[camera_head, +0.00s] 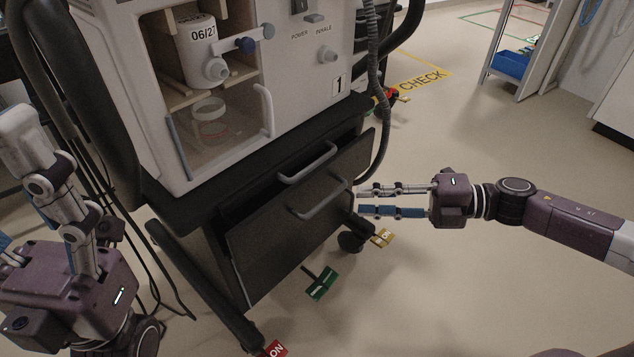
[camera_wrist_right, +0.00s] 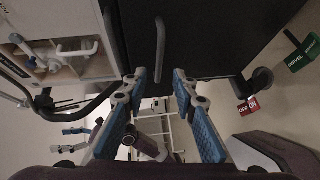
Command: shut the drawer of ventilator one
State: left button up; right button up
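Ventilator one (camera_head: 338,86), a white cabinet marked 1, stands on a dark cart in the head view. The cart has two dark drawer fronts with grey bar handles. The upper drawer handle (camera_head: 308,162) sits further back. The lower drawer (camera_head: 285,232) is pulled out, with a dark gap above its front panel. In the right wrist view a dark drawer front (camera_wrist_right: 215,40) fills the top. My right gripper (camera_head: 360,200) is open and empty beside the right edge of the lower drawer front; contact cannot be told. My left gripper (camera_head: 30,190) is open at the lower left, partly cut off.
A grey hose hangs down the cart's right side. The floor to the right is clear.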

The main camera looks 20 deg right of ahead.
jog(key=b+x, duration=0.2)
jog(key=x, duration=0.5)
jog(key=shift+a, duration=0.4)
jog(key=shift+c, duration=0.4)
grip_shut()
